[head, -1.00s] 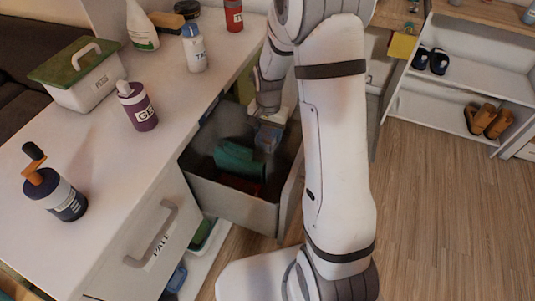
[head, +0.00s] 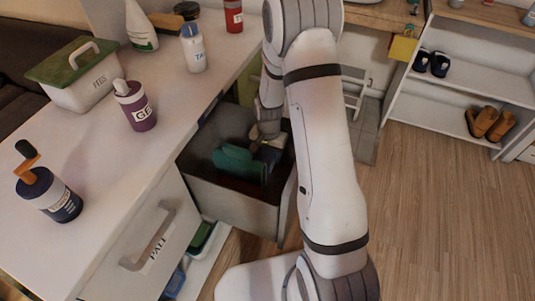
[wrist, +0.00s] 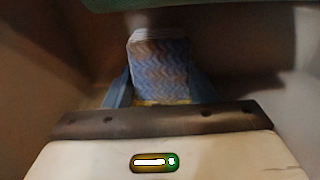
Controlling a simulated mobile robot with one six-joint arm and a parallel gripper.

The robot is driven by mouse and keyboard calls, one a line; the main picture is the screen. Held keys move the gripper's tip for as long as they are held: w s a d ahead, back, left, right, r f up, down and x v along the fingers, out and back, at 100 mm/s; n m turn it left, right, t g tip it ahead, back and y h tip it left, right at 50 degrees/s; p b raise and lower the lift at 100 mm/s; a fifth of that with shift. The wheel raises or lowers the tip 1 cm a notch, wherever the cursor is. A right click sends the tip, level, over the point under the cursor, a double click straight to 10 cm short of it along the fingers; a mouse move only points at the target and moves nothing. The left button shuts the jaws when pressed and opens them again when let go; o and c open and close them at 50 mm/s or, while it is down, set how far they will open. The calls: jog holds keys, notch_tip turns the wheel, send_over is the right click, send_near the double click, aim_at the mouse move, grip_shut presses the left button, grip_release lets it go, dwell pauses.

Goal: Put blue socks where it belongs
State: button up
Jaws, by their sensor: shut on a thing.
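My gripper (wrist: 159,88) has its two blue fingers on either side of a folded, zigzag-patterned blue and orange-brown item, which I take for the blue socks (wrist: 158,62). It is shut on them. In the head view my gripper (head: 262,146) reaches down into the open drawer (head: 235,205) of the white desk, and the socks cannot be made out there. A dark green folded cloth (head: 238,163) lies in the drawer, to the left of my gripper. A green edge (wrist: 195,4) also shows at the top of the wrist view.
The desk top (head: 95,195) holds several bottles and a green-lidded box (head: 88,82). A closed drawer (head: 150,240) is at the front left. A white shelf (head: 465,78) with dark shoes and brown shoes (head: 489,123) stands at the right. The wood floor (head: 440,220) between is clear.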

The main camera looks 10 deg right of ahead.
aim_at(268, 153)
jog(key=shift+f+b, duration=0.3)
jog(key=shift+f, duration=0.2)
jog(key=shift+s+f, duration=0.1)
jog(key=o, duration=1)
jog(key=shift+s+f, duration=0.15)
jog(key=shift+c, duration=0.2)
notch_tip(268, 153, up, 14)
jog(key=p, duration=0.2)
jog(key=shift+w+f+p, duration=0.2)
jog(key=shift+f+p, duration=0.05)
jog(key=shift+p, duration=0.1)
